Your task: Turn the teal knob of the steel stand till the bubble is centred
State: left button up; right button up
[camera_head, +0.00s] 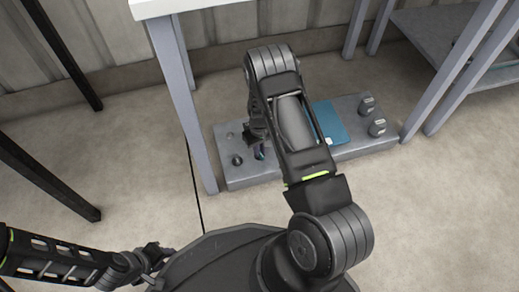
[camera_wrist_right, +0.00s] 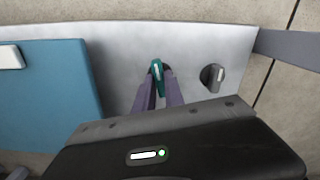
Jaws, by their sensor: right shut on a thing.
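The steel stand (camera_head: 350,150) is a long grey slab on the floor under a table. The teal knob (camera_wrist_right: 157,68) sits on its top and carries a pale mark. My right gripper (camera_wrist_right: 159,90) is shut on the teal knob from above, with a finger on each side. In the head view my right gripper (camera_head: 259,148) is largely hidden by its own arm. My left gripper (camera_head: 158,256) is low at the left, away from the stand, and its jaws are too small to read. I cannot make out a bubble in either view.
A dark knob (camera_wrist_right: 212,77) stands beside the teal one. A blue panel (camera_head: 331,122) lies on the stand, with a small white piece (camera_wrist_right: 11,57) at its edge. Two dark knobs (camera_head: 377,127) (camera_head: 366,104) stand at the right end. A grey table leg (camera_head: 183,100) rises close by.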

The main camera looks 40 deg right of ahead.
grip_shut()
jog(key=shift+m, duration=1.5)
jog(key=o, duration=0.7)
grip_release()
notch_tip(320, 180, up, 7)
jog(key=p, duration=0.3)
jog(key=shift+p, duration=0.35)
jog(key=shift+r, duration=0.45)
